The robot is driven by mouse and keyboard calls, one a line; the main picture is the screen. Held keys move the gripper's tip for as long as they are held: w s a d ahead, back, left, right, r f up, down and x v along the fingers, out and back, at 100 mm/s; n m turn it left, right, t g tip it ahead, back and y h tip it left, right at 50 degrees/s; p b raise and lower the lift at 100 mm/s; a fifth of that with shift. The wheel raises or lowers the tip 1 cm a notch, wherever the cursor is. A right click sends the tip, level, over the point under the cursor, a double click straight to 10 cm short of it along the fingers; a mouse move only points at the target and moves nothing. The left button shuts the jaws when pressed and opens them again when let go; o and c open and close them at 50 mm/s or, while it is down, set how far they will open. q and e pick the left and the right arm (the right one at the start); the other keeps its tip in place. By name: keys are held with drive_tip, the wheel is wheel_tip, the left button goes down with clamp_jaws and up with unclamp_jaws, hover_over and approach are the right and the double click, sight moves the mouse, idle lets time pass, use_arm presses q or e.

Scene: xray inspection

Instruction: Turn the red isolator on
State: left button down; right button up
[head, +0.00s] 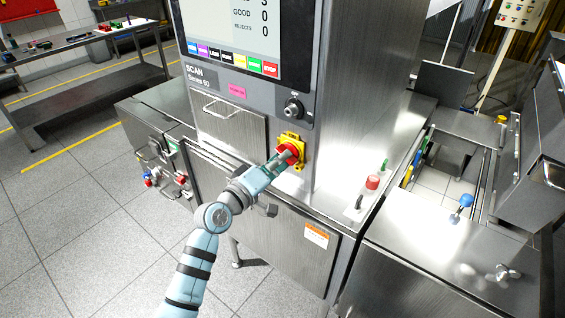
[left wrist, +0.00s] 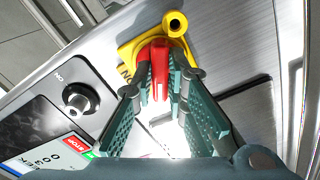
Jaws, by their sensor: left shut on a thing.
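The red isolator (head: 291,150) is a red rotary handle on a yellow plate (head: 302,139), on the steel front of the machine below the screen. My left gripper (head: 280,163) is at the handle, with its fingers on either side of it. In the left wrist view the red handle (left wrist: 159,72) stands between the two teal fingers (left wrist: 160,88), and the gripper is shut on it. Part of a word shows on the yellow plate (left wrist: 127,54), beside the handle; the rest is hidden by the fingers. My right gripper is not in view.
A key switch (head: 293,108) sits above the isolator, below the screen (head: 245,35). A blue-knobbed lever (head: 466,200) is farther right. A workbench (head: 90,40) stands at the back left, with open floor before it.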

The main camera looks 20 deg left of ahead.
use_arm(q)
drive_tip(key=shift+a+m+b, duration=0.1)
drive_tip(key=shift+m+b, duration=3.4)
drive_tip(key=shift+m, duration=2.7)
drive_tip(key=c, duration=1.6)
unclamp_jaws()
drive_tip(key=v, duration=1.2)
